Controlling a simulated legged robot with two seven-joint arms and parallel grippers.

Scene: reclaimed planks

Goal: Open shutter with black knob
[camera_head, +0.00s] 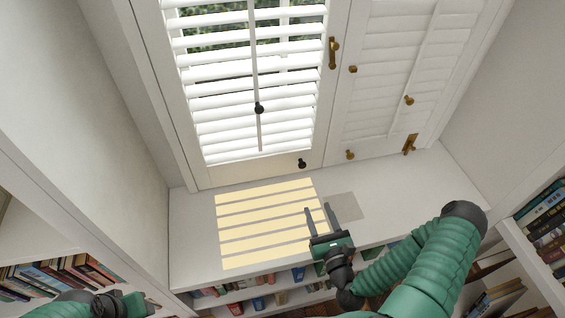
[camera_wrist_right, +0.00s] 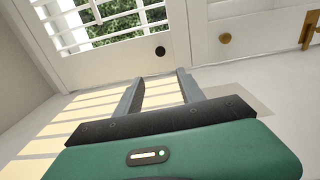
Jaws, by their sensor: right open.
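The left white shutter (camera_head: 192,111) has tilted slats with greenery showing between them, and its panel looks closed in its frame. One black knob (camera_head: 302,163) is on its bottom rail near the right edge; it also shows in the right wrist view (camera_wrist_right: 160,51). Another black knob (camera_head: 259,108) sits on the tilt rod. My right gripper (camera_head: 320,208) is open and empty over the sill, below and apart from the bottom-rail knob. In the right wrist view its fingers (camera_wrist_right: 158,80) point toward that knob. My left gripper (camera_head: 135,304) shows only partly at the bottom left; its fingers are unclear.
The right shutter (camera_head: 385,75) has closed slats, brass knobs (camera_head: 350,154) and a brass latch (camera_head: 410,143). A brass handle (camera_head: 333,52) is between the panels. The white sill (camera_head: 195,215) is clear, with striped sunlight on it. Bookshelves (camera_head: 60,275) lie below and at both sides.

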